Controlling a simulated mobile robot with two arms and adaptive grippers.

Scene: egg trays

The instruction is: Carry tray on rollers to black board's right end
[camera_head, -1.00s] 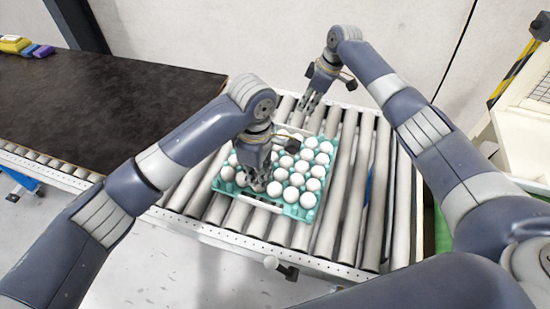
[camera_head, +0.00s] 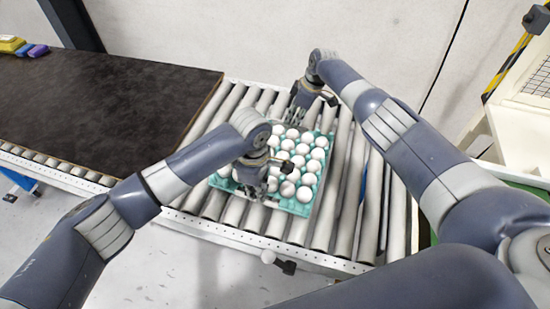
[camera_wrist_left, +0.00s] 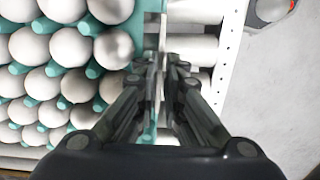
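The teal egg tray (camera_head: 296,206) lies on the rollers, filled with white eggs, its long side slanting slightly. It also shows in the left wrist view (camera_wrist_left: 122,47). My left gripper (camera_head: 258,196) points down at the tray's near edge. In the left wrist view its fingers (camera_wrist_left: 162,68) are close together, with the tray's rim between them. My right gripper (camera_head: 293,120) is at the tray's far edge; its fingers are too small to tell open from shut. The black board (camera_head: 110,105) lies to the left, its right end (camera_head: 205,112) apart from the tray.
The roller conveyor (camera_head: 345,195) has bare rollers on both sides of the tray. Yellow, blue and purple items (camera_head: 25,48) lie on the board's far left. A white bin-like structure (camera_head: 520,145) stands at the right. A wall is behind the conveyor.

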